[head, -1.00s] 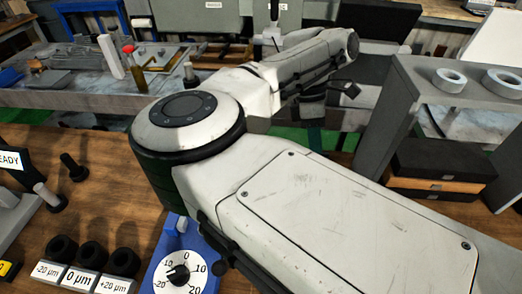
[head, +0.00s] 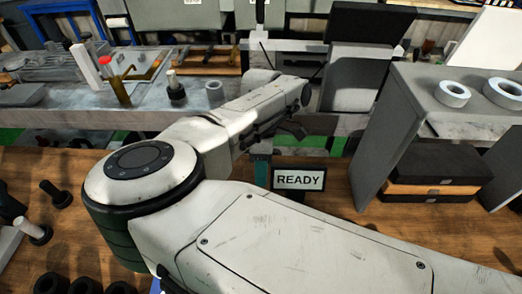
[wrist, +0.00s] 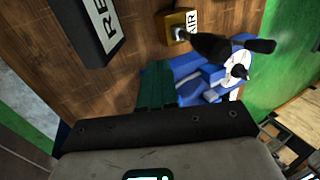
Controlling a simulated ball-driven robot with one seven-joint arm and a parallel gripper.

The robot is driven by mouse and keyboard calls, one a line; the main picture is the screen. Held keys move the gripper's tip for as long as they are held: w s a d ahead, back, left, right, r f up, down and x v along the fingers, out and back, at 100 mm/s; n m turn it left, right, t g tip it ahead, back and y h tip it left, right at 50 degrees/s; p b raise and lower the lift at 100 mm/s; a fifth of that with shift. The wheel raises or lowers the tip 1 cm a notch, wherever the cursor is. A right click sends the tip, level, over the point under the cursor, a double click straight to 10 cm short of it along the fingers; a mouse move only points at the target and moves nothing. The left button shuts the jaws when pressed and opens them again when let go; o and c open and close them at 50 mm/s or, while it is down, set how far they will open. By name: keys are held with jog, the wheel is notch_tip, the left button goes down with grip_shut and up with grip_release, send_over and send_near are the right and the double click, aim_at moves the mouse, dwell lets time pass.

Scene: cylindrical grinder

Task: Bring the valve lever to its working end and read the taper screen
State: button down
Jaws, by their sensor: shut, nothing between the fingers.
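In the wrist view, a black lever (wrist: 235,47) extends rightward from a small yellow block (wrist: 178,27) labelled AIR. My gripper (wrist: 157,66) shows there as dark green fingers, shut and empty, below the block and left of the lever. No contact with the lever shows. In the head view, my gripper (head: 262,168) is partly visible beyond my arm, just left of a READY screen (head: 298,180); the lever is hidden there. A dark-framed screen (wrist: 95,25), cut off at the top left of the wrist view, shows only part of its text. I see no taper reading.
A blue dial unit (wrist: 190,72) with a white face sits close to the lever and fingers. A grey shelf (head: 410,85) carrying rings stands at right, above stacked dark blocks (head: 440,165).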

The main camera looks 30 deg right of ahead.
jog(key=shift+s+a+f+p, duration=0.25)
jog(key=shift+s+a+p, duration=0.35)
jog(key=shift+s, duration=0.4)
jog(key=shift+s+a+f+p, duration=0.25)
jog(key=shift+s+a+p, duration=0.35)
jog(key=shift+s, duration=0.35)
